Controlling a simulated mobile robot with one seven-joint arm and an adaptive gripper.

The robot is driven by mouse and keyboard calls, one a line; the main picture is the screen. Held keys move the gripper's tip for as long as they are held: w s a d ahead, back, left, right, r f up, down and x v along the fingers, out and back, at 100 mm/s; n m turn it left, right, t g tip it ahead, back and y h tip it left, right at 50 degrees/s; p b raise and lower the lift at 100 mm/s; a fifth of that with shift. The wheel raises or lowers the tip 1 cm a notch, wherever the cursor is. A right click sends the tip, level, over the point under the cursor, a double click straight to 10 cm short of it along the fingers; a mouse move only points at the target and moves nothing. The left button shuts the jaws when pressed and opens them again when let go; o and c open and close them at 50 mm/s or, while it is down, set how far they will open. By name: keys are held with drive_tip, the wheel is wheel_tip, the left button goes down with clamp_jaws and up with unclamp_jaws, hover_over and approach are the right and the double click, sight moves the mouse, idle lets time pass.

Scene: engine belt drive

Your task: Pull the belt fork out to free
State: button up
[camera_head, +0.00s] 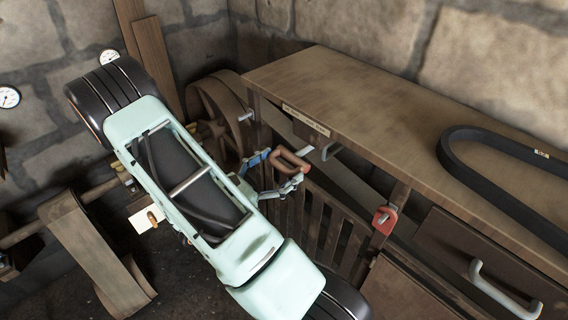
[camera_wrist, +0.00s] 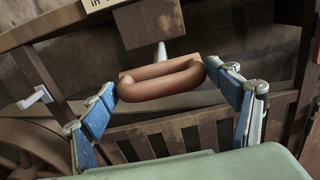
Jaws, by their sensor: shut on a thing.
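The belt fork's handle is a reddish-brown loop (camera_wrist: 161,87) on a short pale rod that comes from a wooden block (camera_wrist: 149,22) under the beam. It also shows in the head view (camera_head: 291,160), below the bench edge. My gripper (camera_wrist: 160,80) has its blue-padded fingers at the two ends of the loop, shut on it from both sides. In the head view my gripper (camera_head: 279,167) reaches the loop in front of the slatted guard. The fork's far end is hidden.
A wooden bench (camera_head: 310,75) carries a black belt (camera_head: 460,150). A slatted wooden guard (camera_head: 327,217) stands below it, with a red latch-like piece (camera_head: 385,219) at its right. A wheel (camera_head: 218,108) is behind my arm. A pale metal handle (camera_head: 331,149) sticks out nearby.

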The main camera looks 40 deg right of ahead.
drive_tip(key=a, duration=0.8)
drive_tip(key=shift+s+a, duration=0.3)
drive_tip(key=o, duration=1.7)
drive_tip(key=shift+a, duration=0.2)
drive_tip(key=shift+c, duration=0.2)
drive_tip(key=shift+d, duration=0.1)
drive_tip(key=s+a, duration=0.1)
drive_tip(key=a, duration=1.1)
drive_tip(key=shift+r, duration=0.1)
